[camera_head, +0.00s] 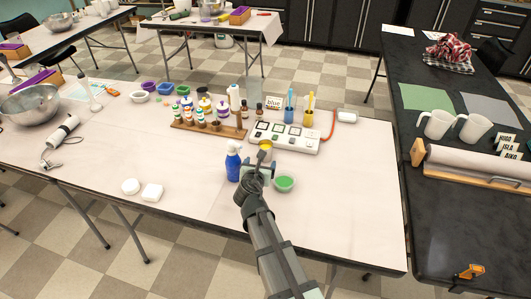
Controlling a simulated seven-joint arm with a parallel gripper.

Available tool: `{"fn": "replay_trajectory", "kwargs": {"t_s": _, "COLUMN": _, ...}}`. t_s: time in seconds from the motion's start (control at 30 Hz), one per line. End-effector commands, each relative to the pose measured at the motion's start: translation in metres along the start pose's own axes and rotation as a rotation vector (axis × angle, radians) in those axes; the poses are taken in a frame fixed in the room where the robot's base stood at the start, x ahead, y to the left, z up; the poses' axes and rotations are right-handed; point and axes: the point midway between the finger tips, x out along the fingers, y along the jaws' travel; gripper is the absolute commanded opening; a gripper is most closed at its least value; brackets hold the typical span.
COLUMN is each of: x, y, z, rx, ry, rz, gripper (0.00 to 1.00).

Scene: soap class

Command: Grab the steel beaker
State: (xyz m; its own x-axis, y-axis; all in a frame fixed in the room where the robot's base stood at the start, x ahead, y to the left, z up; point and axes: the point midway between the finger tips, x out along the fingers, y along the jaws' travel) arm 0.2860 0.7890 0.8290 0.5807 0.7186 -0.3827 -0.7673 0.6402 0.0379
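A small round vessel (266,147) with yellow showing at its top stands on the pale table (100,150), just beyond my gripper. It may be the steel beaker, but it is too small and too hidden to be sure. My gripper (262,166) is at the near side of this vessel, with the arm reaching in from the bottom of the picture. The fingers overlap the vessel's lower part. I cannot tell whether they are open or touch it.
A blue spray bottle (233,163) stands close left of my gripper, and a green-filled bowl (284,183) close right. A white hotplate panel (285,137) lies behind, with a wooden bottle rack (208,130) left of it. The table's front right is clear.

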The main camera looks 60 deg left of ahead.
Motion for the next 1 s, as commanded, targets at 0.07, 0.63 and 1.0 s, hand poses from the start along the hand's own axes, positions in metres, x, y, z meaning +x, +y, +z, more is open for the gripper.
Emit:
{"fn": "replay_trajectory", "kwargs": {"t_s": 0.07, "x": 0.014, "y": 0.001, "z": 0.001, "rx": 0.000, "ry": 0.000, "rz": -0.001, "gripper": 0.86}}
{"fn": "replay_trajectory", "kwargs": {"t_s": 0.63, "x": 0.079, "y": 0.000, "z": -0.001, "rx": 0.000, "ry": 0.000, "rz": -0.001, "gripper": 0.86}}
{"fn": "replay_trajectory", "kwargs": {"t_s": 1.0, "x": 0.122, "y": 0.002, "z": -0.003, "rx": 0.001, "ry": 0.000, "rz": 0.000, "gripper": 0.86}}
